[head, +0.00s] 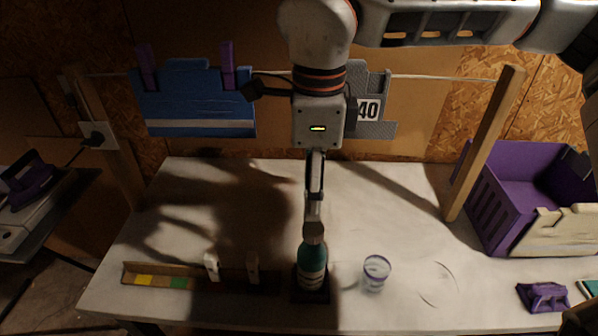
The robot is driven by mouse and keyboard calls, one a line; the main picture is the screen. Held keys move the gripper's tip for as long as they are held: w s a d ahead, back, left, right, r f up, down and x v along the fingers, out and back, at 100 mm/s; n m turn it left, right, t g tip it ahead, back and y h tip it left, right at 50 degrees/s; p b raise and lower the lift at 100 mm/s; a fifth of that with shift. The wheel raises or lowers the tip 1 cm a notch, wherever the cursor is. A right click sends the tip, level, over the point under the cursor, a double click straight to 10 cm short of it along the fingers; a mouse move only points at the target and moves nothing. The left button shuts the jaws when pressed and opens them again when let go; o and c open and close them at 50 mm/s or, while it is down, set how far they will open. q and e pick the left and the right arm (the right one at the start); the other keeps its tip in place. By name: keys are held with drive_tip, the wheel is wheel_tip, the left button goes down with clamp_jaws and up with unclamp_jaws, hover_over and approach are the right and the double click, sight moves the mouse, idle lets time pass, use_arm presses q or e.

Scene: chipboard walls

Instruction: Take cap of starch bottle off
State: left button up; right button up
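The starch bottle (312,264) is teal with a pale label band and stands upright in a dark square holder (310,291) at the table's front middle. My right gripper (314,226) points straight down over the bottle's top. Its fingers are seen edge-on, one behind the other, and their tips are at the cap. The cap is mostly hidden by the fingertips, so I cannot tell whether they are closed on it. My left gripper is not in view.
A clear glass (376,273) stands just right of the bottle. A cardboard strip (160,277) with coloured patches and white clips lies left. A purple crate (497,207) and purple bracket (543,296) are at right.

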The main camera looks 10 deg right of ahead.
sight(314, 228)
drive_tip(key=shift+w+d+f+b, duration=0.1)
drive_tip(key=shift+d+f+b, duration=0.2)
drive_tip(key=shift+f+b, duration=0.15)
wheel_tip(314, 228, down, 6)
drive_tip(key=b, duration=0.4)
drive_tip(key=shift+f, duration=0.25)
wheel_tip(314, 228, down, 3)
drive_tip(key=shift+r+b, duration=0.15)
drive_tip(key=shift+b, duration=1)
drive_tip(key=shift+r, duration=0.25)
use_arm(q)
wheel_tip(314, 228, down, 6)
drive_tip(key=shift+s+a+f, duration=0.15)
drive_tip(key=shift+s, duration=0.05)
use_arm(e)
drive_tip(key=shift+r, duration=0.15)
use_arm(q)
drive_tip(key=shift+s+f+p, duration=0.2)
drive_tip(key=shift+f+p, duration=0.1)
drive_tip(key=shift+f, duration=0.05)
use_arm(e)
drive_tip(key=shift+a, duration=0.1)
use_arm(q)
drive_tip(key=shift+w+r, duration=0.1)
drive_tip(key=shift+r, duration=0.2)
use_arm(e)
drive_tip(key=shift+c, duration=0.4)
